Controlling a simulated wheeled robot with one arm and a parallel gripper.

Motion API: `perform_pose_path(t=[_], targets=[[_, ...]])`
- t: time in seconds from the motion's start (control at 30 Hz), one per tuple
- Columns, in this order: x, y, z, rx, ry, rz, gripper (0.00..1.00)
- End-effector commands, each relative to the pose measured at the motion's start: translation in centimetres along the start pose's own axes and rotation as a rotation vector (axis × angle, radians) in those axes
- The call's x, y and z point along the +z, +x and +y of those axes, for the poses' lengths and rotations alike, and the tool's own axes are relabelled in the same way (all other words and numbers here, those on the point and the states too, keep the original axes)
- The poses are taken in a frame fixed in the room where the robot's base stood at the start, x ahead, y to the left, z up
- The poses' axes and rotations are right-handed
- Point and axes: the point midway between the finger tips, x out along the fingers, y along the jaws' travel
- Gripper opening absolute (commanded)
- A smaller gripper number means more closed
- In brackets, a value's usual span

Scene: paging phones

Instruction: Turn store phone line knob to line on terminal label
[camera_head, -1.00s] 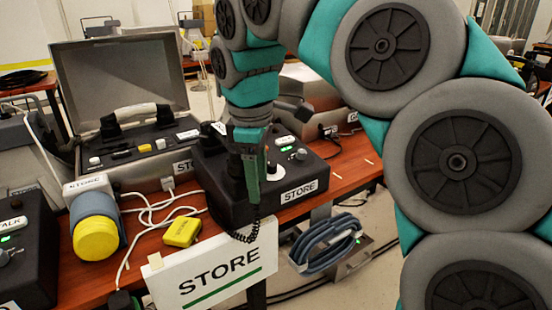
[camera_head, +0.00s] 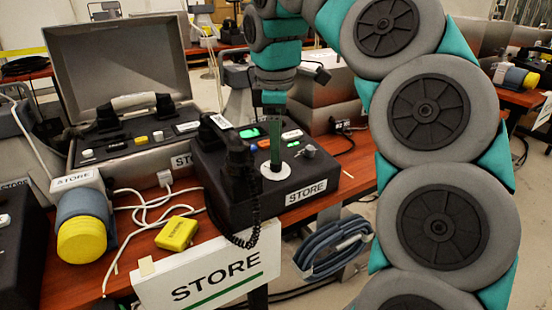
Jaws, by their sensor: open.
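The store phone is a black box (camera_head: 240,200) with a STORE label (camera_head: 306,192) on its front right and a black handset (camera_head: 238,172) at its left. A white round dial (camera_head: 268,176) sits on its sloping top, partly hidden by my gripper. A small silver knob (camera_head: 308,151) sits to its right. My gripper (camera_head: 275,162) points down with its green finger in front of or over the white dial; I cannot tell whether it touches. It is open, with nothing seen in it. A white STORE sign (camera_head: 212,275) with a green line hangs at the table's front.
An open grey case (camera_head: 115,65) stands behind. A coiled blue cable (camera_head: 335,245) is below the table's right edge.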

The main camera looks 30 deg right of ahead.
Motion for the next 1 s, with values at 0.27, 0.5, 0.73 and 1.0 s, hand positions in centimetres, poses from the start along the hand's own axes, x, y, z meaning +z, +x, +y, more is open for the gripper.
perform_pose_path(t=[0.27, 0.5, 0.73, 1.0], targets=[[0.1, 2.9, -0.1, 0.0, 0.0, 0.001, 0.61], [0.0, 3.9, -0.1, -0.001, -0.001, -0.001, 0.61], [0.0, 3.9, -0.1, 0.0, 0.0, 0.0, 0.59], [0.0, 3.8, -0.1, 0.0, 0.0, 0.0, 0.28]])
